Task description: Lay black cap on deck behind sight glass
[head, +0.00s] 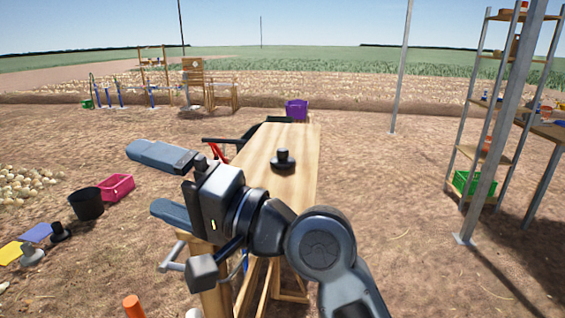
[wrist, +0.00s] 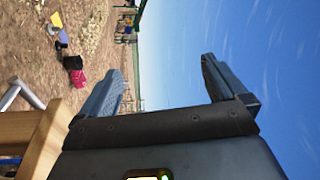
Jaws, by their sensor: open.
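A round black piece with a raised knob (head: 284,162) sits upright on the pale wooden table top (head: 262,148) in the head view. It may be the black cap, but I cannot tell for sure. My gripper (head: 143,181) is open and empty, in the air left of the table's near end and well apart from the black piece. In the wrist view my gripper (wrist: 160,70) shows its two fingers spread, with only sky and ground between them. I cannot make out a sight glass in either view.
A black bucket (head: 87,204) and a pink crate (head: 116,187) stand on the ground at left, near yellow and blue sheets. A purple crate (head: 297,109) is beyond the table. A metal shelf rack (head: 484,130) stands at right. Bare soil lies between the table and rack.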

